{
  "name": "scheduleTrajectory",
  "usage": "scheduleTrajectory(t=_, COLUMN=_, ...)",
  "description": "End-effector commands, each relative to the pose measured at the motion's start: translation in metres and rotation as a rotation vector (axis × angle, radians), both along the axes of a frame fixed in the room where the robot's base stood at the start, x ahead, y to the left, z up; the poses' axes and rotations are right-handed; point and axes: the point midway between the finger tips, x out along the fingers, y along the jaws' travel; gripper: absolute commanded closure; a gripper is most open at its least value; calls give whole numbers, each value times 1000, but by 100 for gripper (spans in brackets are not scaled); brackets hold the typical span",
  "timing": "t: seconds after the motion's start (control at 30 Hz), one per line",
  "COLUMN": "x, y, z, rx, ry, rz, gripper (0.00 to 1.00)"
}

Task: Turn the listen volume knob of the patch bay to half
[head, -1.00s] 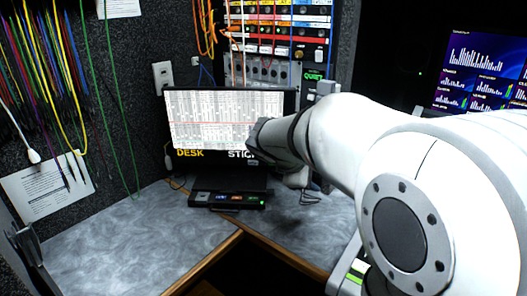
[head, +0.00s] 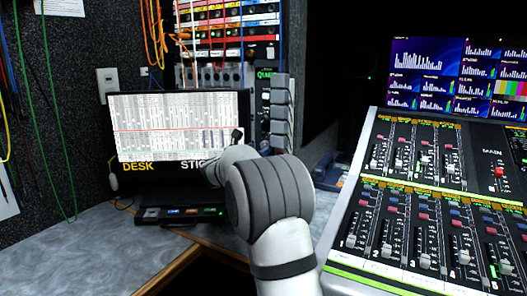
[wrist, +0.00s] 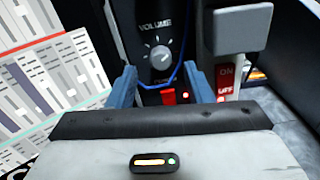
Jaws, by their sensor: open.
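In the wrist view, a round grey knob (wrist: 160,55) sits on a dark panel under the word VOLUME, with pale scale marks around it. Its pointer is too small to read. My gripper (wrist: 162,72) is open, its two blue-grey fingers apart on the left and right, lower in the picture than the knob. The knob shows between and beyond the fingertips; I see no contact. A blue cable runs close along the knob's right side. In the head view, racks with coloured rows and patch cables (head: 226,30) stand behind the monitor. I cannot make out the knob there.
A red switch (wrist: 168,97) sits below the knob, and a red-and-white ON/OFF switch (wrist: 226,88) is at right. A grey block (wrist: 240,28) juts out above it. The monitor (head: 180,125) stands left; a mixing desk (head: 400,215) fills the right.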

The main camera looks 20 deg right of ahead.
Motion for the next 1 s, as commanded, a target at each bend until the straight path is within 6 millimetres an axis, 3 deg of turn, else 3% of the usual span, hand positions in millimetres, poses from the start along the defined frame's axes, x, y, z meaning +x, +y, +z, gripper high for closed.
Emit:
scheduleTrajectory(t=0.2, x=17, y=-22, z=-1, rx=1, ry=-1, rz=0, gripper=54)
scheduleTrajectory(t=0.57, x=21, y=-27, z=0, rx=2, ry=-1, rz=2, gripper=54)
scheduleTrajectory(t=1.0, x=22, y=-26, z=0, rx=2, ry=-1, rz=3, gripper=89)
